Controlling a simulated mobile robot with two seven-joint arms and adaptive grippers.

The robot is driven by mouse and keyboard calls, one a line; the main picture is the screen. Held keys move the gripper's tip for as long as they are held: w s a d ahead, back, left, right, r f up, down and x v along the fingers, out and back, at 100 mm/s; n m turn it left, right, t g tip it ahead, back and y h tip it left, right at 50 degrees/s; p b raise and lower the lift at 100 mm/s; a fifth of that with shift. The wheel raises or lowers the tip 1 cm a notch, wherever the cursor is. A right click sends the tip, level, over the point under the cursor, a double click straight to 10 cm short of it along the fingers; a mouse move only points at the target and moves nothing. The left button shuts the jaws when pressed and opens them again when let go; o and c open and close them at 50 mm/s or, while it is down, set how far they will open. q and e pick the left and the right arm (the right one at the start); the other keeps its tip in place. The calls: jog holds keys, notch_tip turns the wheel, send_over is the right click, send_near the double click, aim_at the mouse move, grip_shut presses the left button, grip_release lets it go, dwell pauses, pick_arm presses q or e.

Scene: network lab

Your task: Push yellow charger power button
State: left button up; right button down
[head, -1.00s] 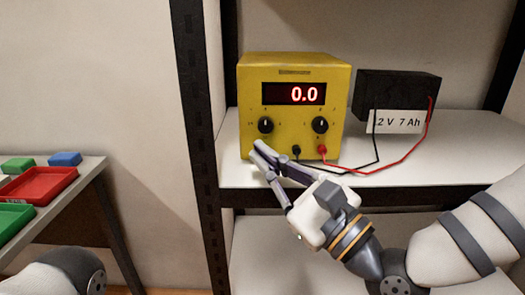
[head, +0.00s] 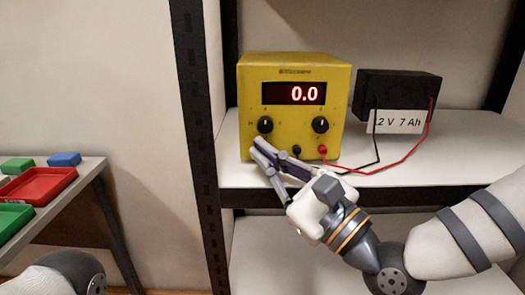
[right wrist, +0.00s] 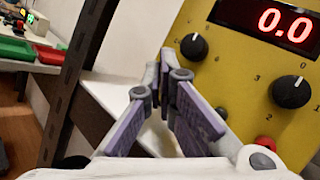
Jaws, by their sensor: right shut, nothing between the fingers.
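The yellow charger (head: 295,75) stands on the white shelf, with its red display lit at 0.0. It has two black knobs, a black socket (head: 297,150) and a red socket (head: 323,150). I cannot make out a power button; the lower left of its front is behind my gripper. My right gripper (head: 256,147) is shut and empty, its fingertips at the lower left of the charger's front. Whether they touch it I cannot tell. In the right wrist view the fingers (right wrist: 163,75) meet beside the charger (right wrist: 230,80). My left gripper is out of view.
A black battery (head: 398,90) labelled "2 V 7 Ah" stands right of the charger, joined to it by a red and a black cable. A dark shelf post (head: 197,120) rises at the left. A table with red and green trays (head: 38,185) is further left.

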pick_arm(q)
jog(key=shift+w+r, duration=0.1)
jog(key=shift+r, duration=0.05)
pick_arm(e)
jog(key=shift+s, duration=0.55)
pick_arm(q)
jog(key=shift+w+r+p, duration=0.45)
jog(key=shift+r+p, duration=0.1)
jog(key=shift+p, duration=0.1)
pick_arm(e)
jog(key=s, duration=0.6)
